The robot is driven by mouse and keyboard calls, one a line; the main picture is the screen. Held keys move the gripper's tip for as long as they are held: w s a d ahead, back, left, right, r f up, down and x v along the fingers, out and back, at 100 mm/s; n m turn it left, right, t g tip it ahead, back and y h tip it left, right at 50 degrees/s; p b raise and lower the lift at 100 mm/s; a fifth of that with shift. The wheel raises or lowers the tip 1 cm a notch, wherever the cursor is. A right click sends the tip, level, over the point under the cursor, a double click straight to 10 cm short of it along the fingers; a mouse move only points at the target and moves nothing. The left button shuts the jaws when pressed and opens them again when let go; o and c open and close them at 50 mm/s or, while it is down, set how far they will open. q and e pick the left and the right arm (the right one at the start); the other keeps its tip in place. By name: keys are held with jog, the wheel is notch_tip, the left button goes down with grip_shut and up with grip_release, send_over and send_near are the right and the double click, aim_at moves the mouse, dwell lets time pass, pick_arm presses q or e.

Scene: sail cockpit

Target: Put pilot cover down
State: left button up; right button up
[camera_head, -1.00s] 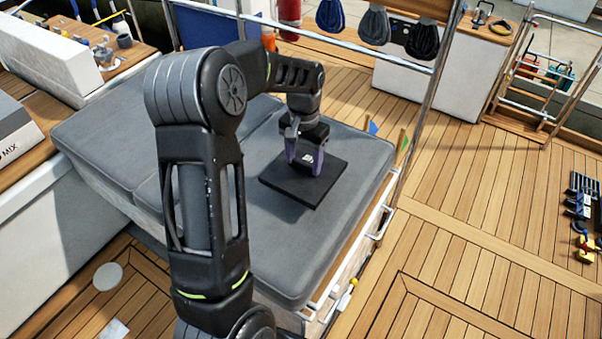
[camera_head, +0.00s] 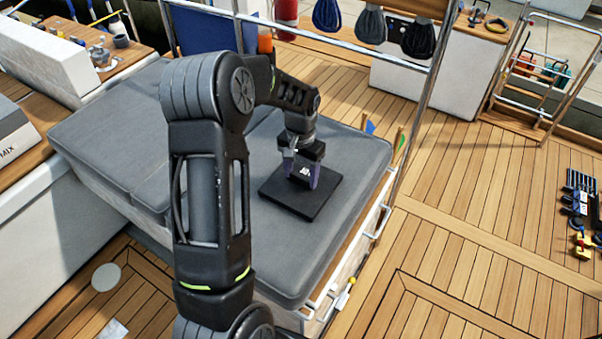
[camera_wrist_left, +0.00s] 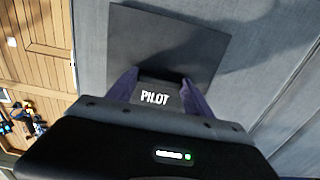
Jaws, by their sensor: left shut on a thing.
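The pilot cover (camera_head: 312,205) is a flat black square panel with a raised block on top. In the left wrist view the cover (camera_wrist_left: 145,50) shows a white "PILOT" label between the fingers. My left gripper (camera_head: 300,174) points down over the cover, its two purple fingers shut on the raised block. The cover lies over the grey cushion (camera_head: 345,165), near its right edge. I cannot tell whether its underside touches the cushion everywhere. My right gripper is not in view.
A steel rail (camera_head: 425,110) rises behind the cushion's right edge. Small flags (camera_head: 370,127) stand by that edge. Wooden deck (camera_head: 470,210) lies open to the right. Rope bundles (camera_head: 371,25) hang at the back. Free cushion surrounds the cover.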

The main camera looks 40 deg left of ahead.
aim_at(301, 177)
pick_arm(q)
jog(key=shift+f, duration=0.1)
jog(key=o, duration=0.9)
jog(key=shift+f, duration=0.1)
jog(key=o, duration=0.5)
notch_tip(301, 177, up, 12)
jog(key=shift+r+b, duration=0.25)
jog(key=shift+b, duration=0.1)
